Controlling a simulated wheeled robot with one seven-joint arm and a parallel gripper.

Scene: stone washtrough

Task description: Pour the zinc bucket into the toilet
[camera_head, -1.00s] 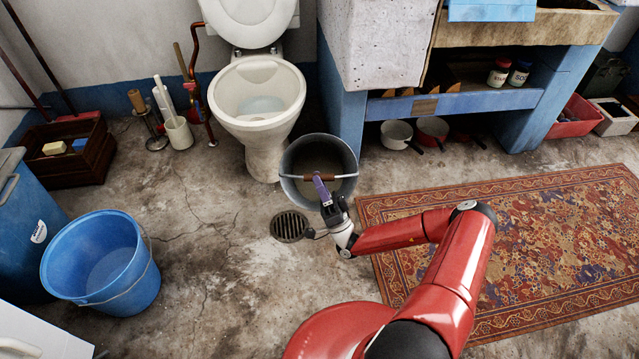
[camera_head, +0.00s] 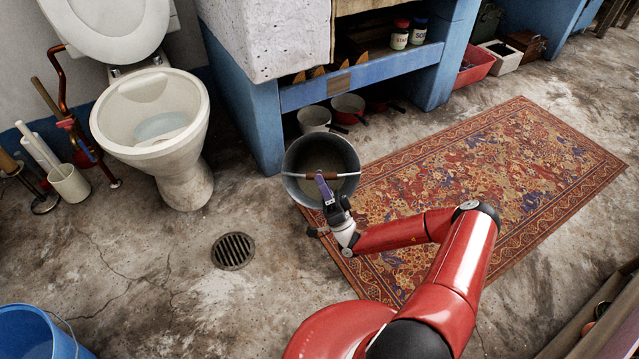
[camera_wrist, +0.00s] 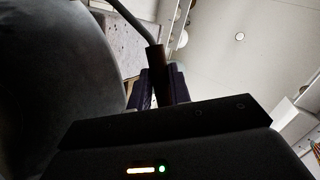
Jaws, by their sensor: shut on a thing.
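The zinc bucket (camera_head: 298,188) hangs upright from its wooden handle (camera_head: 341,175) in the head view, with murky content showing inside. My gripper (camera_head: 324,184) is shut on that handle. In the wrist view the handle (camera_wrist: 157,70) stands between the purple fingers of my gripper (camera_wrist: 158,88), and the dark bucket side (camera_wrist: 60,60) fills the left. The white toilet (camera_head: 190,135) stands to the left of the bucket with its lid (camera_head: 110,25) raised and water in its bowl. A clear gap of floor lies between bucket and toilet.
The blue trough stand (camera_head: 255,125) is just behind the bucket, with pots (camera_head: 313,118) beneath. A patterned rug (camera_head: 480,190) lies to the right. A floor drain (camera_head: 233,251) is front left, and a blue bucket (camera_head: 35,335) stands at the lower left.

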